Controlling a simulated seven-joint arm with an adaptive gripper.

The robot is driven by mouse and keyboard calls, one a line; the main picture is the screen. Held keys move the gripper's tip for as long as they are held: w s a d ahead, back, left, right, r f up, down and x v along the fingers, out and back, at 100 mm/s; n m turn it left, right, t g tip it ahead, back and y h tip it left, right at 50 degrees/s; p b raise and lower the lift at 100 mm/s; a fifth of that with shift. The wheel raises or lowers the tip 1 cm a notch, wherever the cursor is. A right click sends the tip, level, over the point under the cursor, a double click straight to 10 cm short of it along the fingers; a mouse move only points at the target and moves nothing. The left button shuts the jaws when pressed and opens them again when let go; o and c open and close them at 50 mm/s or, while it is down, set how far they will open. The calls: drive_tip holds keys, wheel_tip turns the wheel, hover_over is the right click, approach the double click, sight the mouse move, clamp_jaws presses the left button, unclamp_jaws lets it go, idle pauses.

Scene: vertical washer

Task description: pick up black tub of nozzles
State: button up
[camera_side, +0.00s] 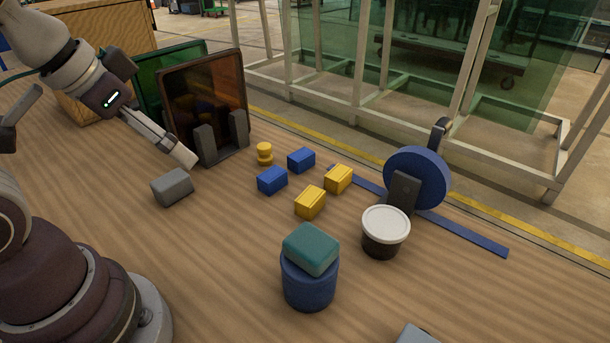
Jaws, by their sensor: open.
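The black tub of nozzles (383,240) stands upright on the wooden table, right of the middle. It has a white lid (386,222), so its contents are hidden. My gripper (188,158) is at the upper left, above the table and near a grey block (172,187). It is far to the left of the tub and holds nothing that I can see. Its fingers overlap from this side, so the gap between them is hard to make out.
Close behind the tub stands a blue disc (418,177) on a dark holder beside a blue strip (465,233). A blue cylinder (309,284) with a teal block (311,249) on top stands front-left. Yellow blocks (310,202) and blue blocks (272,180) lie mid-table. Amber panel (205,100) stands behind.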

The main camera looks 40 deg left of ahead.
drive_tip(key=m+g+h, duration=0.1)
drive_tip(key=m+h, duration=0.3)
drive_tip(key=m, duration=0.5)
hover_over(385, 221)
drive_tip(key=s+a, duration=0.3)
wheel_tip(385, 221, down, 10)
drive_tip(key=x, duration=1.1)
drive_tip(key=shift+s+d+f, duration=0.1)
drive_tip(key=shift+s+d, duration=0.05)
drive_tip(key=shift+c, duration=0.4)
drive_tip(key=c, duration=1)
